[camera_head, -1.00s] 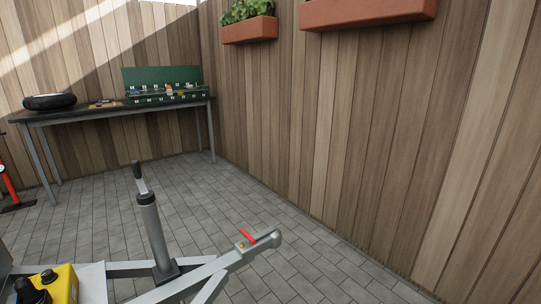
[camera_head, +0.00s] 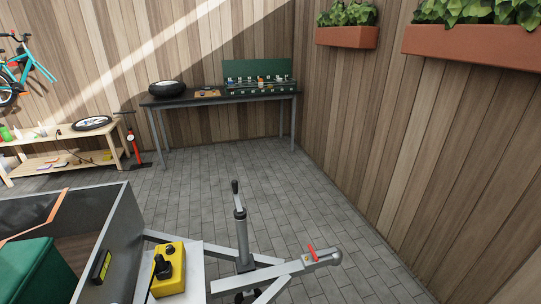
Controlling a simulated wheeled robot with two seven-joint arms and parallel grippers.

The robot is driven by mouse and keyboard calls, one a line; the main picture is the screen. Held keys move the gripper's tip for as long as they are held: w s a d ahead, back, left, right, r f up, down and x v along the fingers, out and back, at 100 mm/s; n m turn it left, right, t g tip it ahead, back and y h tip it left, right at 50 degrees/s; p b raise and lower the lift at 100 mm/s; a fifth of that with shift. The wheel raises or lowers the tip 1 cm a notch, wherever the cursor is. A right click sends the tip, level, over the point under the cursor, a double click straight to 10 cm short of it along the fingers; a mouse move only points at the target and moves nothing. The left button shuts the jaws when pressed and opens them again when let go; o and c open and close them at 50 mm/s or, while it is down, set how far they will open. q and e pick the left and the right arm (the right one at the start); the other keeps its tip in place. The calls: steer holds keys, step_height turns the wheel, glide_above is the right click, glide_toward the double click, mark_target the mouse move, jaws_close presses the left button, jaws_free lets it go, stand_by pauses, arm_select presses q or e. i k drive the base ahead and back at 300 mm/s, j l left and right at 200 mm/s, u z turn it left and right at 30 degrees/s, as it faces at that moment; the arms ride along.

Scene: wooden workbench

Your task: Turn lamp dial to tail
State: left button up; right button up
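A yellow box (camera_head: 170,284) with black knobs (camera_head: 162,268) on top sits on a pale plate at the front of a grey trailer, in the lower left middle of the head view. Which knob is the lamp dial, and any markings on it, are too small to tell. Neither of my grippers shows in the view.
The trailer's grey wall (camera_head: 120,240) stands at lower left, with a green object (camera_head: 38,272) inside. Its drawbar carries an upright post (camera_head: 241,235) and a red lever (camera_head: 312,252). A dark workbench (camera_head: 215,97) and a wooden bench (camera_head: 60,138) stand behind. The paved floor between is clear.

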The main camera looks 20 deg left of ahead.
mark_target(170, 249)
steer(key=u, duration=1.7)
steer(key=i+l, duration=0.05)
steer(key=l, duration=0.05)
